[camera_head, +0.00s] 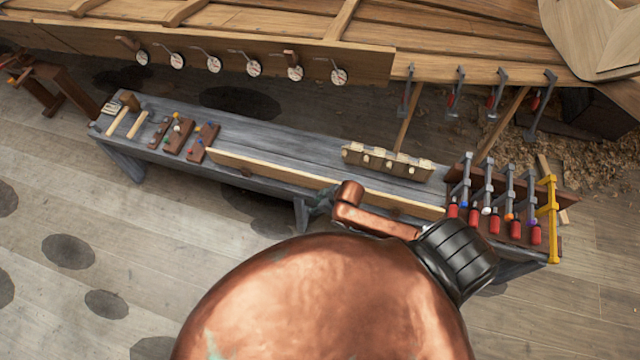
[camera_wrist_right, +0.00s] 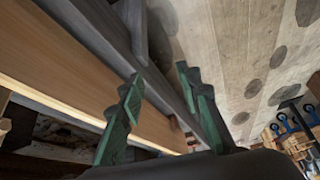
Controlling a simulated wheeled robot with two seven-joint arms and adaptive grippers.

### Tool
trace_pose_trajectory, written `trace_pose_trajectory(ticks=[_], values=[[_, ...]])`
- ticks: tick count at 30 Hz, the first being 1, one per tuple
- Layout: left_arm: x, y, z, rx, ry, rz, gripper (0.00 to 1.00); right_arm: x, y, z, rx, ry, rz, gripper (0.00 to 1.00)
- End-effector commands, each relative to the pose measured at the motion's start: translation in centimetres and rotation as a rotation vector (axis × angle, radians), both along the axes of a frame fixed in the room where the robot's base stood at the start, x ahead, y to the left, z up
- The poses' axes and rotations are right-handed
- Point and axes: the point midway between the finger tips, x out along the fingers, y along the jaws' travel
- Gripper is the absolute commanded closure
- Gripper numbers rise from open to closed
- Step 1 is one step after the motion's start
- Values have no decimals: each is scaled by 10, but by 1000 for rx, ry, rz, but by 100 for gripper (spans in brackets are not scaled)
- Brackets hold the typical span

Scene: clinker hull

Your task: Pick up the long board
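The long board (camera_head: 275,173) is a pale, narrow strip of wood lying along the front edge of the grey workbench (camera_head: 270,145). It runs from the bench's left-middle towards the clamp rack. In the right wrist view the board (camera_wrist_right: 62,65) is a broad brown plank crossing from upper left to lower middle, partly hidden by a finger. My right gripper (camera_wrist_right: 160,85) has its two green fingers spread, with nothing held between them. In the head view my copper arm hides most of this gripper (camera_head: 318,206), near the middle of the board. My left gripper is not in view.
A clamp rack (camera_head: 510,225) with red-handled clamps stands at the bench's right end. A small box row (camera_head: 387,162) sits behind the board. Wooden blocks with tools (camera_head: 180,138) lie at the left. The boat hull (camera_head: 300,55) with dial gauges overhangs behind.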

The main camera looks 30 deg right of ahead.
Motion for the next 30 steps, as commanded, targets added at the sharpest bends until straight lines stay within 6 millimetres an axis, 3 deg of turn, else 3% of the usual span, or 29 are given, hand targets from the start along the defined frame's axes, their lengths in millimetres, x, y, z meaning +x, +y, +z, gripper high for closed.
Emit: trace_pose_trajectory(ticks=[1, 4, 8, 11, 14, 21, 24, 30], values=[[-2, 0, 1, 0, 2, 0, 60, 4, 12, 21, 7, -12, 46, 68], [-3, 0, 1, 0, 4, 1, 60, 5, 32, 50, 19, -15, 131, 68], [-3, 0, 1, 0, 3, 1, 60, 4, 42, 65, 20, -3, 212, 68], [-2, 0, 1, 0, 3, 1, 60, 7, 36, 66, 11, 13, 254, 68], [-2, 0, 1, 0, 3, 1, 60, 15, 19, 63, -4, 32, 274, 68], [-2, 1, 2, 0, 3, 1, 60, 47, -58, 60, -55, 61, 237, 68], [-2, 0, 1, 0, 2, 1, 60, 55, -80, 61, -64, 66, 213, 68], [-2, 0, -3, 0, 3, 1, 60, 63, -86, 47, -64, 68, 201, 68]])
